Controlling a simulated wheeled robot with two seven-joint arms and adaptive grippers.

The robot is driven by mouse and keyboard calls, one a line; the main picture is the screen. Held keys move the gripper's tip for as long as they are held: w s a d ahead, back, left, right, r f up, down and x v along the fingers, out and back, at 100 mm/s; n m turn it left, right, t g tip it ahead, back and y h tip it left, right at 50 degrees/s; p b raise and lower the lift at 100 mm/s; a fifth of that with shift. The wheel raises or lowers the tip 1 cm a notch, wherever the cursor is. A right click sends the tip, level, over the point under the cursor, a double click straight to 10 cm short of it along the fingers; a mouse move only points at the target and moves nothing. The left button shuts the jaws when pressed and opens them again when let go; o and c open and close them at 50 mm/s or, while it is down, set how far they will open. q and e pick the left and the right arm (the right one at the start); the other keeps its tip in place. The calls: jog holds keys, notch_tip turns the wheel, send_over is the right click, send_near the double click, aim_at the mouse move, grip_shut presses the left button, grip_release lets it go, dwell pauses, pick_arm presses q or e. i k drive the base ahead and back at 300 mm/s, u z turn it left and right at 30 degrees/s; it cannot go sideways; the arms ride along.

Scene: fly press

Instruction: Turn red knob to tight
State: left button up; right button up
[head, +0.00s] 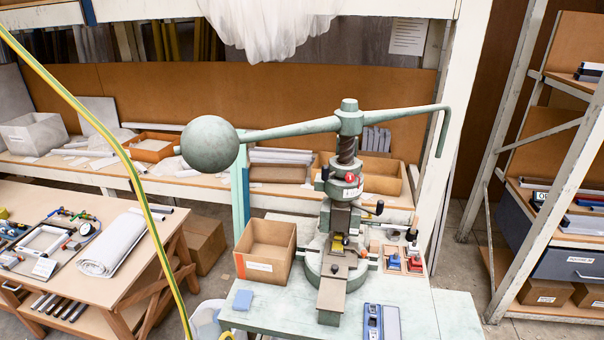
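The green fly press (335,215) stands upright on the pale green table. Its long top arm (290,131) carries a big ball weight (210,144) at the left and bends down into a handle (440,135) at the right. A small red knob (350,177) shows on the front of the press head, below the screw (346,150). Its markings are too small to read, so I cannot tell whether it is tight. Neither of my grippers is in view.
An open cardboard box (267,250) and a blue block (243,299) lie left of the press. A tray with red and blue pieces (404,272) is at its right. A yellow-green cable (112,140) crosses the left side. The table's right front corner (455,318) is bare.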

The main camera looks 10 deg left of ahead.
aim_at(350, 177)
jog(key=z, duration=0.1)
jog(key=i, duration=0.95)
jog(key=z, duration=0.55)
